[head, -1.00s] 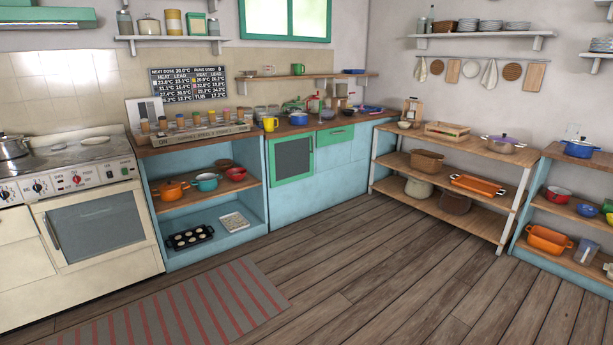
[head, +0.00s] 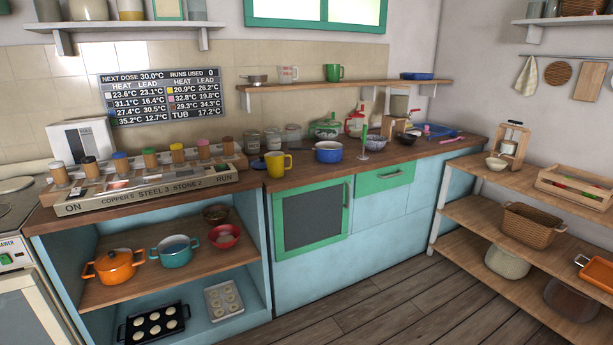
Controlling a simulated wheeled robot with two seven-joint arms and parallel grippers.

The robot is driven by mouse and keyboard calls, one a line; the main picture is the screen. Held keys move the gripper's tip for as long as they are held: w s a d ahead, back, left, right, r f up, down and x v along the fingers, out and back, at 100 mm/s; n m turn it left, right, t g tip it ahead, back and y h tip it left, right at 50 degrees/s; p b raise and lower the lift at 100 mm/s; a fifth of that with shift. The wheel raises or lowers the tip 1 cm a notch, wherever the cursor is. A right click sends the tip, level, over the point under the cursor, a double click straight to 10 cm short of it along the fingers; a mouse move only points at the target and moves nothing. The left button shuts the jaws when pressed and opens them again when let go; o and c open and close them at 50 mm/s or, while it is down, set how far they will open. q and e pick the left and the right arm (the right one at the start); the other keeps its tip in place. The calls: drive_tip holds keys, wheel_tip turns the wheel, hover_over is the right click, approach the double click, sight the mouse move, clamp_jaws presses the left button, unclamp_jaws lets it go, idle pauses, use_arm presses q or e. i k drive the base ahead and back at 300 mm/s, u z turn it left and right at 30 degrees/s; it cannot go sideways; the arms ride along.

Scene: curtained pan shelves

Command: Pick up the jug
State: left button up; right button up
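A yellow jug-like vessel with a handle (head: 277,164) stands upright on the wooden counter, left of a blue pot (head: 328,152). A small clear measuring jug with red marks (head: 288,73) stands on the wall shelf, left of a green mug (head: 333,72). I cannot tell which of these the task calls the jug. Neither of my grippers is in view.
A board with coloured-top pegs (head: 150,183) lies along the counter's left part. Below are an orange pot (head: 115,267), a teal pot (head: 174,250) and a muffin tray (head: 153,324). A wooden rack (head: 480,218) stands at right. Floor (head: 385,300) before the cabinets is clear.

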sight(275, 160)
drive_tip(key=u, duration=0.55)
drive_tip(key=i, duration=1.75)
drive_tip(key=u, duration=0.6)
